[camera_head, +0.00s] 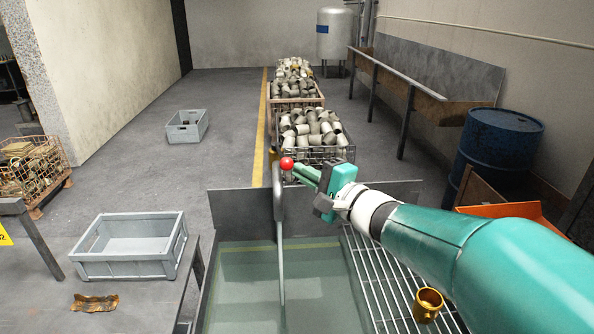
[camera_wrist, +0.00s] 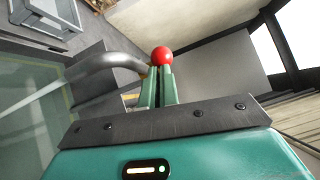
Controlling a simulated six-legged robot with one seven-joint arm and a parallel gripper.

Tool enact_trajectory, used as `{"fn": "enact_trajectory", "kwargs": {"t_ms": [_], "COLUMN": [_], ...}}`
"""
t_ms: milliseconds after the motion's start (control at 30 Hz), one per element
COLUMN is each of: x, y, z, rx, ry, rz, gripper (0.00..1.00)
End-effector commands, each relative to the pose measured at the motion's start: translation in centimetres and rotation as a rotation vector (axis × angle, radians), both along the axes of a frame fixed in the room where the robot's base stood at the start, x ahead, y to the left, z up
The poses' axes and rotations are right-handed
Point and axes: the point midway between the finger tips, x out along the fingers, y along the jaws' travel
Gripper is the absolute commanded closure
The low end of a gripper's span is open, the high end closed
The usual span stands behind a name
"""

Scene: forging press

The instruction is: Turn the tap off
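The tap (camera_head: 278,190) is a grey curved pipe at the back of the basin; it also shows in the wrist view (camera_wrist: 108,63). A pale stream of water (camera_head: 282,265) runs from its spout into the basin. A red ball knob (camera_head: 287,163) sits at the tap's top and shows in the wrist view (camera_wrist: 162,56). My gripper (camera_head: 292,170) has its green fingertips right at the knob. In the wrist view its fingers (camera_wrist: 158,77) are close together with a narrow dark gap. Whether they grip the stem below the knob is hidden.
The basin (camera_head: 235,225) holds greenish water. A brass mug (camera_head: 427,304) stands on the slatted rack (camera_head: 385,285) at right, below my arm. A grey crate (camera_head: 130,270) and a crumpled copper piece (camera_head: 95,303) are on the left bench. Bins of metal parts stand behind.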

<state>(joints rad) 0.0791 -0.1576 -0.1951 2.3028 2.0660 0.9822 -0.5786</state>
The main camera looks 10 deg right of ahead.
Motion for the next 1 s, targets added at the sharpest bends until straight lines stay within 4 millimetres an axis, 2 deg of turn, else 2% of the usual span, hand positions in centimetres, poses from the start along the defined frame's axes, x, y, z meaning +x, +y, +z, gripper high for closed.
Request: {"fn": "enact_trajectory", "kwargs": {"t_ms": [167,200,700,1000], "x": [0.1,-0.5,-8.5,-9.7], "y": [-2.6,-2.8,-3.3,-3.3], "z": [-0.7,-0.7,-1.0,-1.1], "rx": [0.003,0.004,0.004,0.004], "ry": [0.006,0.005,0.004,0.006], "rz": [-0.011,-0.012,-0.017,-0.015], "gripper": [1.0,1.0,1.0,1.0]}}
